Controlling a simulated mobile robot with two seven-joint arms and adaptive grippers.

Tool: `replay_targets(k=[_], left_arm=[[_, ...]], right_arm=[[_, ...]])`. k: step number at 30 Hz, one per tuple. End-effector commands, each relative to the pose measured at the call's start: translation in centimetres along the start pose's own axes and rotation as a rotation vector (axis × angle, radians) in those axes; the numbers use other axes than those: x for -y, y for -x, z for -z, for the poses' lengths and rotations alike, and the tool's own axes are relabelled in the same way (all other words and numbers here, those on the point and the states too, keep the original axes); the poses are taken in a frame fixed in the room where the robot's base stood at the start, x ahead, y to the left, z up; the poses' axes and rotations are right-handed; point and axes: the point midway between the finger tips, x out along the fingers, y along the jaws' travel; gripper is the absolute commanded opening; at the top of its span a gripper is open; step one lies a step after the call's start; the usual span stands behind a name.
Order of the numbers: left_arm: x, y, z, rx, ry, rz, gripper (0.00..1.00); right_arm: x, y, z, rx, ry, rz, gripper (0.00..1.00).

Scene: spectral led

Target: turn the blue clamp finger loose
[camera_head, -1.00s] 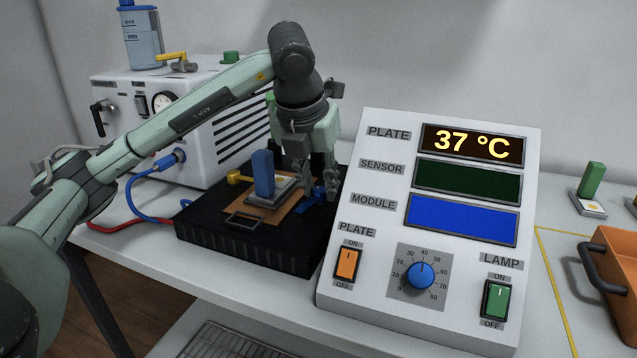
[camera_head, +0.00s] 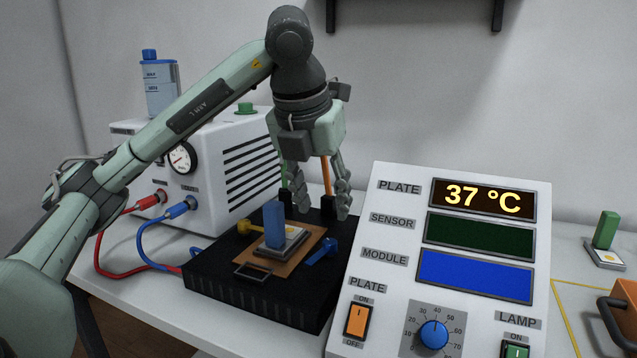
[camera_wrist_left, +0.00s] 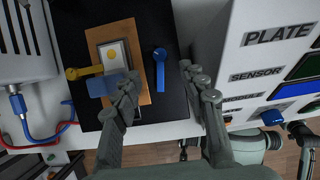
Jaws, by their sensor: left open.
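The blue clamp finger (camera_head: 322,250) lies on the black plate (camera_head: 230,285), beside the right edge of the copper-coloured board. In the left wrist view the blue clamp finger (camera_wrist_left: 160,70) runs roughly along that edge and does not reach over the board (camera_wrist_left: 151,35). My left gripper (camera_head: 315,203) is open and empty, raised above the plate. In the left wrist view its fingers (camera_wrist_left: 160,82) are spread, with the blue finger showing between and beyond them. The yellow clamp finger (camera_head: 246,227) points at the module (camera_head: 290,240) on the board.
The sloped control panel (camera_head: 390,270) stands close on the plate's right. A white pump box (camera_head: 215,165) with red and blue hoses stands on the left. Green and orange posts rise behind the plate. An orange tray (camera_head: 625,300) is at far right.

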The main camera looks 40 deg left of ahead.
Motion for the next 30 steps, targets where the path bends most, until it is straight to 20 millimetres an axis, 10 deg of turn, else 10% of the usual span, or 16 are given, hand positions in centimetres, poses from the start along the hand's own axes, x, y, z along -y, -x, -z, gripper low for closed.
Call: replay_targets(k=[9, 30], left_arm=[[0.0, 3.0, -0.1, 0.002, 0.002, 0.0, 0.43], [0.0, 3.4, 0.0, -0.001, 0.001, 0.0, 0.43]], right_arm=[[0.0, 0.0, 0.0, 0.0, 0.0, 0.0, 0.4], [-0.1, 0.0, 0.0, -0.001, 0.0, -0.001, 0.4]])
